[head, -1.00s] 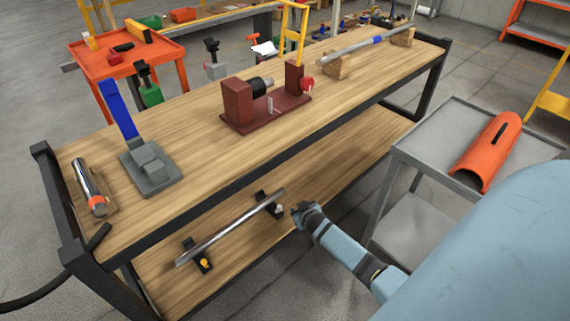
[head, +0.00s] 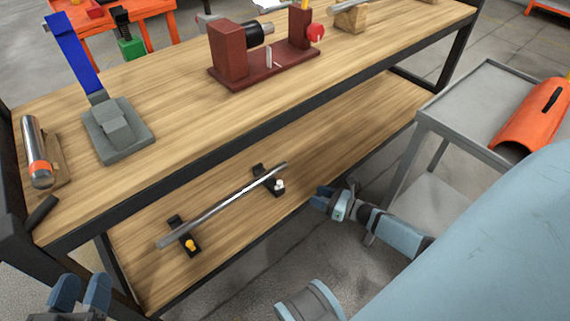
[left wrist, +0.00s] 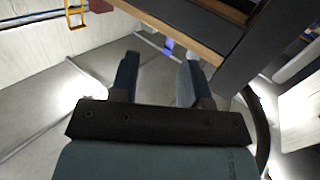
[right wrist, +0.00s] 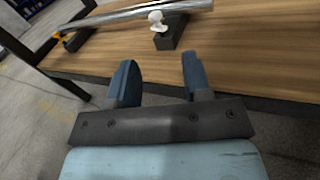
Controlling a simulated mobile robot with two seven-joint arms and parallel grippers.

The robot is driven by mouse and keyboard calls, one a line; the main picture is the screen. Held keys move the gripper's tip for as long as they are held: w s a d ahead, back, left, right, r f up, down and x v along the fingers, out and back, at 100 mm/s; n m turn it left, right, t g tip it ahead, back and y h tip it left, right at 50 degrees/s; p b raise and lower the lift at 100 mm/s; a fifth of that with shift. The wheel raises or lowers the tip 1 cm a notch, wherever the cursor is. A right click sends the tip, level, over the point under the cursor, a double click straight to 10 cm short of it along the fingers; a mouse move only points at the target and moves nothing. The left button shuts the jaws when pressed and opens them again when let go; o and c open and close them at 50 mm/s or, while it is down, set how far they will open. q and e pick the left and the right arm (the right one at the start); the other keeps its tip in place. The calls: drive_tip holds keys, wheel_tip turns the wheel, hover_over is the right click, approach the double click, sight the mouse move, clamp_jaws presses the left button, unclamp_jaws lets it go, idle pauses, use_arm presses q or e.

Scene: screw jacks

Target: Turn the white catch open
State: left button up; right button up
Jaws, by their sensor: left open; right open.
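The white catch (head: 280,185) sits on the right black holder (head: 265,180) on the lower shelf. It also shows in the right wrist view (right wrist: 157,18), upright on its block beneath the metal rod. The rod (head: 225,205) lies across two black holders; the left one carries a yellow catch (head: 190,245). My right gripper (head: 319,198) is open and empty, just off the shelf's front edge, to the right of the white catch and apart from it. My left gripper (head: 82,282) is open and empty at the lower left, near the bench's left end.
The bench top (head: 180,120) above the shelf holds a red-brown fixture (head: 265,70), a grey block with a blue lever (head: 118,130) and a metal cylinder (head: 36,150). A grey cart (head: 470,110) stands at the right. The shelf right of the rod is clear.

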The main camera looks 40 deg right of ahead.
sight(282, 183)
drive_tip(key=w+a+b, duration=0.1)
drive_tip(key=w+a, duration=0.1)
drive_tip(key=w, duration=0.1)
drive_tip(key=w+a+n+b, duration=0.1)
drive_tip(key=w+a, duration=0.1)
drive_tip(key=w, duration=0.2)
drive_tip(key=w+a+n+y+b, duration=0.1)
drive_tip(key=w+a+b, duration=0.1)
drive_tip(key=w, duration=0.1)
drive_tip(key=shift+w+f, duration=0.15)
drive_tip(key=shift+w, duration=0.1)
use_arm(q)
drive_tip(key=shift+w+a+r+m+t+h, duration=0.25)
drive_tip(key=shift+w+m, duration=0.25)
drive_tip(key=shift+m, duration=0.25)
drive_tip(key=shift+w+a+r+m+t+h, duration=0.15)
drive_tip(key=shift+w+m+t+h, duration=0.25)
drive_tip(key=shift+m, duration=0.35)
use_arm(e)
drive_tip(key=shift+w+a, duration=0.3)
drive_tip(key=shift+w, duration=0.2)
use_arm(q)
drive_tip(key=shift+f, duration=0.1)
